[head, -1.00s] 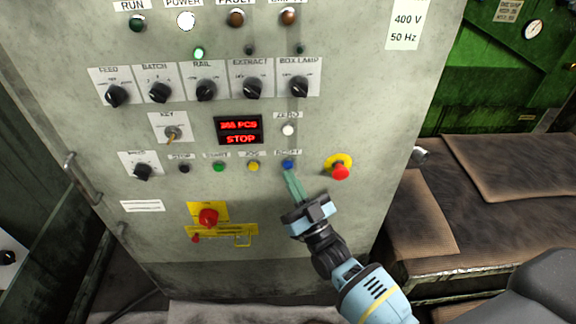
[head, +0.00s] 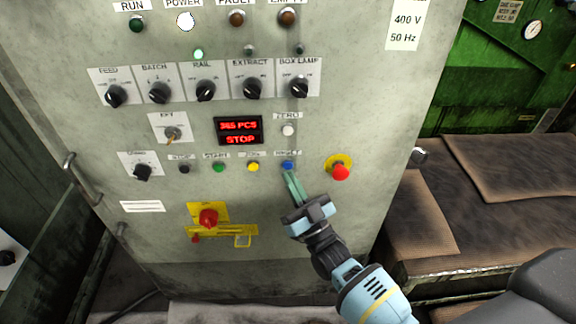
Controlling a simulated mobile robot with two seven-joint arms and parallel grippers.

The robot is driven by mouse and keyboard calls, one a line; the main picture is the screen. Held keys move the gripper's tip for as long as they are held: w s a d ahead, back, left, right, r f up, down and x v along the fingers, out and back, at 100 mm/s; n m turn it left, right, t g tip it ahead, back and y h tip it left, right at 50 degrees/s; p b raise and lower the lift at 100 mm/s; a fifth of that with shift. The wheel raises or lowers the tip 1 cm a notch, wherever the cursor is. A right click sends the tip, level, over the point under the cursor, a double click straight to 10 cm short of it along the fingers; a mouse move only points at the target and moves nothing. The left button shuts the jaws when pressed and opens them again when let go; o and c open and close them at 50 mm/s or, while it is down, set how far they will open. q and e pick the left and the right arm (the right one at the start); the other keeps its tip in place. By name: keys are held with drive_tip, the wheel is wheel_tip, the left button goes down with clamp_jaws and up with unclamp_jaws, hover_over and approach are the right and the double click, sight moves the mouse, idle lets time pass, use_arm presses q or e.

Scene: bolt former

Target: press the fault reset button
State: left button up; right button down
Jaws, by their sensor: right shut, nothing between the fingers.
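The blue button (head: 288,165), under a small blurred label that seems to read RESET, sits at the right end of the lower button row on the grey control panel (head: 330,260). My right gripper (head: 291,175) is shut and empty. Its green fingertips point up at the blue button from just below it. I cannot tell whether they touch it. The display (head: 239,131) shows red text, the lower line reading STOP. The FAULT lamp (head: 237,18) looks dull brown. My left gripper is not in view.
A red emergency button on a yellow disc (head: 340,168) is close to the right of my gripper. A yellow button (head: 253,167) and a green one (head: 218,167) are to the left. A red rotary switch (head: 208,217) is lower left. A white button (head: 288,130) is above.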

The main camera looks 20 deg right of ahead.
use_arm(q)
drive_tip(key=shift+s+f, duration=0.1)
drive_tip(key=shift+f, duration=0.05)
use_arm(e)
drive_tip(key=shift+w, duration=0.15)
idle(0.5)
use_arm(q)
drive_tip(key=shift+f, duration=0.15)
use_arm(e)
drive_tip(key=shift+w+d, duration=0.15)
drive_tip(key=shift+w, duration=0.1)
use_arm(q)
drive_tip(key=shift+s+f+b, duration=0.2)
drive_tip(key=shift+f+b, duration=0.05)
drive_tip(key=shift+b, duration=0.2)
use_arm(e)
drive_tip(key=shift+w+d, duration=0.1)
drive_tip(key=shift+w, duration=0.3)
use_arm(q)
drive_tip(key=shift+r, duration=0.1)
use_arm(e)
drive_tip(key=shift+s, duration=0.15)
idle(0.4)
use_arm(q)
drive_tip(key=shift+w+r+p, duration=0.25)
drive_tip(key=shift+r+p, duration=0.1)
use_arm(e)
drive_tip(key=shift+s+a, duration=0.25)
drive_tip(key=shift+s, duration=0.4)
drive_tip(key=shift+s, duration=0.1)
